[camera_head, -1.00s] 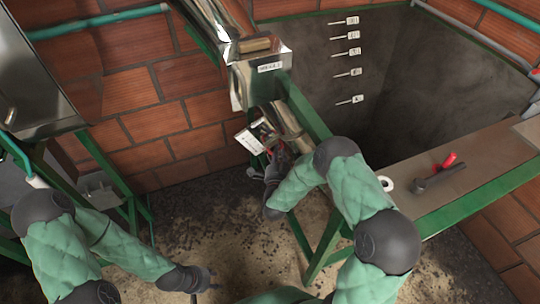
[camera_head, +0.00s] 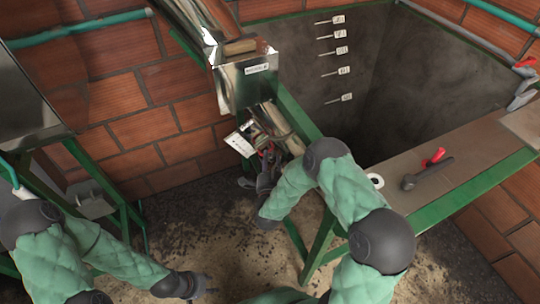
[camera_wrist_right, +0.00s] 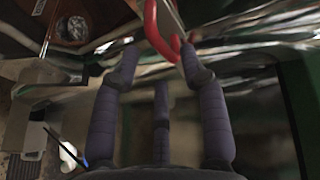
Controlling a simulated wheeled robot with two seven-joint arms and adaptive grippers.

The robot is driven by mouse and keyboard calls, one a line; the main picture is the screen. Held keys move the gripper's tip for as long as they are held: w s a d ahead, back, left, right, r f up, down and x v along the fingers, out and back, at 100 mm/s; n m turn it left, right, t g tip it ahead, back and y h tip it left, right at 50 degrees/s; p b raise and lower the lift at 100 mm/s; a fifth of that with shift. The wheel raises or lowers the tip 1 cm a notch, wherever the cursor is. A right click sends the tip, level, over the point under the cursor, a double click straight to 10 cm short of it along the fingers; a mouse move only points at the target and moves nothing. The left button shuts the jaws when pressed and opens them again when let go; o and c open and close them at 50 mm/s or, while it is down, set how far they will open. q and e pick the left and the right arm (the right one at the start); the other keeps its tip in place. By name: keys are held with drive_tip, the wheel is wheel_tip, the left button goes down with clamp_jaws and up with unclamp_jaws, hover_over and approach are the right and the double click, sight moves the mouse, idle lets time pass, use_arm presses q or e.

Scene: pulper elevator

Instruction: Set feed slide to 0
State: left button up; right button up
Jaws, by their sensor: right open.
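A white plate with dark marks (camera_head: 241,141) sits beside a shiny metal chute (camera_head: 286,128) under a labelled metal box (camera_head: 245,80). I take this as the feed slide area, but its setting is not readable. My right gripper (camera_head: 267,152) is just below the box, beside the plate. In the right wrist view, a red looped handle (camera_wrist_right: 153,32) on a metal bar lies at and beyond the fingertips. The fingers of my right gripper (camera_wrist_right: 160,58) are apart, not closed on it. My left gripper (camera_head: 204,284) is low over the floor; its finger opening is unclear.
A green frame leg (camera_head: 322,247) stands right of my right gripper. A table (camera_head: 455,195) holds a red-and-black tool (camera_head: 428,177) and a white roll (camera_head: 375,181). A dark tank (camera_head: 400,80) with several tagged level marks is behind. The gritty floor (camera_head: 235,255) is open.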

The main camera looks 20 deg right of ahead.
drive_tip(key=v, duration=0.9)
drive_tip(key=shift+s, duration=0.15)
